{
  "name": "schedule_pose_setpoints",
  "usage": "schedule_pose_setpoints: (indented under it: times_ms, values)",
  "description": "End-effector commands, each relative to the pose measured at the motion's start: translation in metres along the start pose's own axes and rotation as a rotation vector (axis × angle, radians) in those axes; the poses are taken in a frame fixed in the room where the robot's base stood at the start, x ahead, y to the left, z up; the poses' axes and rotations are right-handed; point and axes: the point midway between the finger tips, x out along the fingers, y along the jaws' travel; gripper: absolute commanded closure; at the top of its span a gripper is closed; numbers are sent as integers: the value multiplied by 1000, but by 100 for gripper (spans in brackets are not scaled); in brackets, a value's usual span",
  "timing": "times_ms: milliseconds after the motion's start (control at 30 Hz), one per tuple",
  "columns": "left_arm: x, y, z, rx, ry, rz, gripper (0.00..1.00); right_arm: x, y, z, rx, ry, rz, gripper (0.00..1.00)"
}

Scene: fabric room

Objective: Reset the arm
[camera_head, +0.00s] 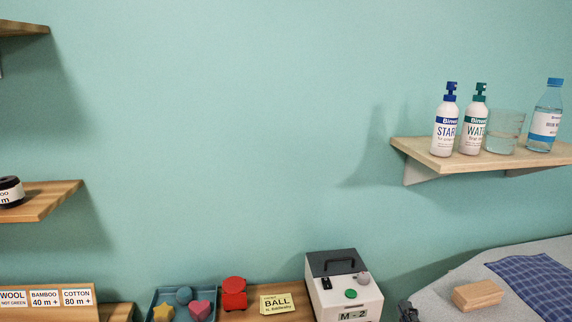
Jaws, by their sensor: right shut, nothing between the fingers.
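My right gripper (408,311) shows only as a small dark shape at the bottom edge, between the white M-2 box and the grey padded surface. It is shut and holds nothing that I can see. Most of it and its arm are below the picture. My left gripper is not in view.
The white M-2 box (345,298) stands close left of my right gripper. The grey surface (435,290) at right bears a wooden block (478,295) and blue cloth (535,282). A wall shelf (432,160) with bottles juts out above. A blue tray (157,299) sits lower left.

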Motion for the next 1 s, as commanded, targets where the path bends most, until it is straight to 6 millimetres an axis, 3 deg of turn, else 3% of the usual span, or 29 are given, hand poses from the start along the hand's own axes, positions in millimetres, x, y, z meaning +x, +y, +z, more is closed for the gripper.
schedule_pose_setpoints:
  times_ms: [100, 200, 300, 500, 667, 1000]
  values:
    - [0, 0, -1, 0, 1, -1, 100, -44, -67, 29, 345, -233, -245, 100]
    - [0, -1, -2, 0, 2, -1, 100, -91, -117, 39, 575, -418, -432, 100]
    - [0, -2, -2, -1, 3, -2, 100, -134, -152, 39, 733, -565, -578, 100]
    - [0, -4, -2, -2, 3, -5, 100, -209, -192, 26, 935, -794, -803, 100]
    - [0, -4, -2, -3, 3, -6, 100, -262, -208, 10, 1045, -951, -955, 100]
    - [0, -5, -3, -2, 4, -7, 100, -244, -303, 28, 1020, -974, -980, 100]
